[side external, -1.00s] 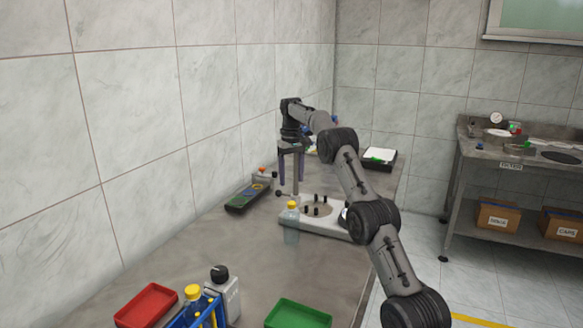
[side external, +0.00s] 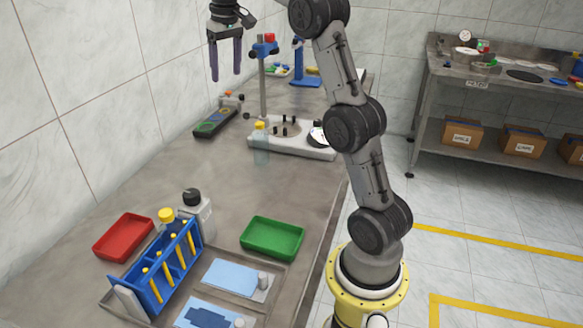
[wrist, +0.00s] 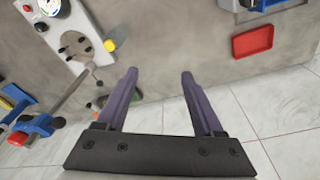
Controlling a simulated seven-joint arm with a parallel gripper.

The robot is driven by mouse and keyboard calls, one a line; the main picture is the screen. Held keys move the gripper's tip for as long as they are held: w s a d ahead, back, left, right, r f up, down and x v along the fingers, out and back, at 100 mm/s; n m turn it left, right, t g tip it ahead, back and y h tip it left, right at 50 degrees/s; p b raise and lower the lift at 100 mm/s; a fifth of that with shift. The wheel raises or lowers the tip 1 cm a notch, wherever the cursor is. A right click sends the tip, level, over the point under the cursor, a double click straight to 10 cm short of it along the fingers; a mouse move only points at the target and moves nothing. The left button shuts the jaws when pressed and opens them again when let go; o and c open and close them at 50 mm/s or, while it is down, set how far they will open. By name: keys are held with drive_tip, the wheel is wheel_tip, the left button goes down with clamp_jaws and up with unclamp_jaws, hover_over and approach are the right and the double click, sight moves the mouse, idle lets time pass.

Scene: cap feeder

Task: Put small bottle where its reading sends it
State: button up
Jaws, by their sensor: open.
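A small clear bottle with a yellow cap (side external: 261,146) stands upright at the near left corner of a white fixture base (side external: 310,150). Its yellow cap shows from above in the wrist view (wrist: 109,45). My gripper (side external: 227,78) is open and empty, raised above the bench and to the left of the bottle. Its purple fingers (wrist: 159,73) are wide apart in the wrist view. A red tray (side external: 123,237) and a green tray (side external: 272,239) lie nearer the camera. A round dial (side external: 317,135) on the fixture is too small to read.
A blue rack (side external: 157,270) holds yellow-capped tubes; a white bottle with a black cap (side external: 197,217) stands beside it. A dark handheld device (side external: 214,123) lies near the wall. A post stand (side external: 263,85) rises behind the small bottle. The bench between fixture and trays is clear.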

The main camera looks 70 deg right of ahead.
drive_tip(key=s+a+r+n+t, duration=0.1)
drive_tip(key=s+a, duration=0.4)
drive_tip(key=a, duration=0.3)
drive_tip(key=s+a+r+n+t, duration=0.1)
drive_tip(key=s+a+n, duration=0.1)
drive_tip(key=s+a, duration=0.55)
drive_tip(key=s+a+f+n+t, duration=0.1)
drive_tip(key=s+a+f, duration=0.3)
drive_tip(key=s+a, duration=0.2)
drive_tip(key=shift+s+a+f, duration=0.2)
drive_tip(key=shift+s+a, duration=0.15)
drive_tip(key=shift+a, duration=0.3)
drive_tip(key=shift+o, duration=0.4)
drive_tip(key=s+a+f+n+t, duration=0.1)
drive_tip(key=s+a+f, duration=0.1)
drive_tip(key=s+f, duration=0.4)
drive_tip(key=shift+s+a+y, duration=0.4)
drive_tip(key=o, duration=0.4)
drive_tip(key=shift+s+f, duration=0.15)
drive_tip(key=shift+f, duration=0.1)
